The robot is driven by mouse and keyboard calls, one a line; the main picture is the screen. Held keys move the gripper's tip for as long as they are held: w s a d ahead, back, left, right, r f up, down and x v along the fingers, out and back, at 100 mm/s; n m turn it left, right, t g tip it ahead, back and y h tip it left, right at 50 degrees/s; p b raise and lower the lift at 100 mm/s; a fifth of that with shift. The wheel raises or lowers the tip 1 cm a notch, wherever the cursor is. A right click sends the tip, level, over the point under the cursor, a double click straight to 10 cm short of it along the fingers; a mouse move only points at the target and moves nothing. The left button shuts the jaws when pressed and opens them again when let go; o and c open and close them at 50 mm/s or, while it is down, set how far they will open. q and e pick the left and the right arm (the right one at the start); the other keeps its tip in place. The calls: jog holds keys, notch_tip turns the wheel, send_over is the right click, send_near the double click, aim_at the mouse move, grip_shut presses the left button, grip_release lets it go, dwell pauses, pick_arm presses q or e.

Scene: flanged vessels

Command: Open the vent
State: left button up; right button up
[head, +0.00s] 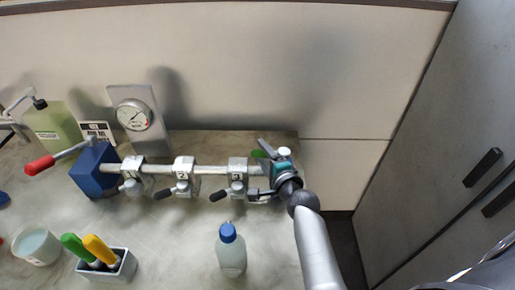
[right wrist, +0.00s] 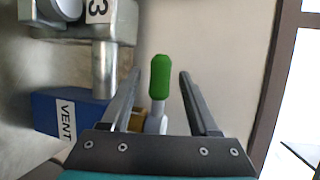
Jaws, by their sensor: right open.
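The vent's green-handled lever (right wrist: 160,78) stands between the two fingers of my right gripper (right wrist: 158,75) in the right wrist view. The fingers are apart, with a gap visible on each side of the green grip. A blue block labelled VENT (right wrist: 62,115) is at the left of that view. In the head view my right gripper (head: 265,148) is at the right end of the pipe, and the green grip (head: 258,154) shows beside it. My gripper hides most of the vent fitting there. My left gripper is not in view.
A pipe (head: 208,169) carries numbered valves, including valve 3 (head: 237,178), with dark-tipped handles. A pressure gauge (head: 134,116) stands behind. A blue block (head: 92,170) has a red-handled lever (head: 40,165). A blue-capped bottle (head: 231,252) stands in front. A wall closes the back.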

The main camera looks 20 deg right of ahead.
jog(key=shift+b+x, duration=0.35)
jog(key=shift+x, duration=1.9)
grip_shut()
